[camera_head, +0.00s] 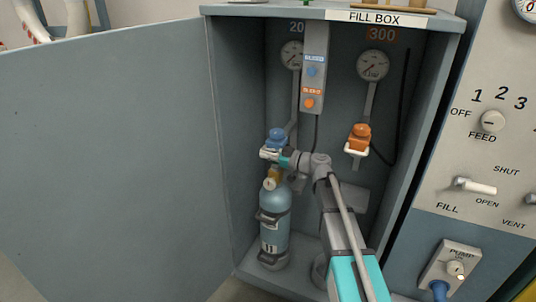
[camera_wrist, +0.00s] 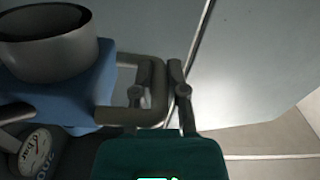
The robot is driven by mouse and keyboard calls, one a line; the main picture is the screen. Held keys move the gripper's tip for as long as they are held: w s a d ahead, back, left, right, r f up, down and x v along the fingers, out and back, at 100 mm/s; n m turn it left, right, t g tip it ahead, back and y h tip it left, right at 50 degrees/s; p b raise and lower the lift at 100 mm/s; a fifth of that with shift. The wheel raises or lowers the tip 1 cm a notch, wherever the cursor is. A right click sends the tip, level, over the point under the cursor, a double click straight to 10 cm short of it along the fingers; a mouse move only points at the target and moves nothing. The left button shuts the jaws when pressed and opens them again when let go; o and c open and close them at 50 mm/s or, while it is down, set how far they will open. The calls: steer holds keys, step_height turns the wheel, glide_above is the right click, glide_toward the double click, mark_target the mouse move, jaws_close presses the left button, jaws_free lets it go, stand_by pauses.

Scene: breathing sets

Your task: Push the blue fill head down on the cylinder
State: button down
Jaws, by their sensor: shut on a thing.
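The blue fill head (camera_head: 277,136) hangs in the left bay of the cabinet, above the cylinder (camera_head: 274,215). The cylinder is blue-grey, upright and strapped, with a brass valve (camera_head: 274,175) on top. My gripper (camera_head: 270,157) reaches in from the right at the fill head's pale handle (camera_head: 268,153). In the wrist view the blue body (camera_wrist: 85,88) lies at left, and its grey loop handle (camera_wrist: 130,116) passes between my fingers, which are shut on it. My gripper hides part of the gap between head and valve, so I cannot tell if they touch.
An orange fill head (camera_head: 360,137) hangs in the right bay under a gauge (camera_head: 372,65). A control strip (camera_head: 313,70) stands between the bays. The cabinet door (camera_head: 110,160) is open to the left. A panel with levers (camera_head: 478,187) is at right.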

steer(key=f+b, duration=0.5)
steer(key=shift+s+f, duration=0.25)
steer(key=c, duration=0.7)
jaws_free()
steer(key=shift+o, duration=0.2)
steer(key=shift+w, duration=0.15)
steer(key=shift+d, duration=0.1)
steer(key=v, duration=1.1)
steer(key=shift+d, duration=0.4)
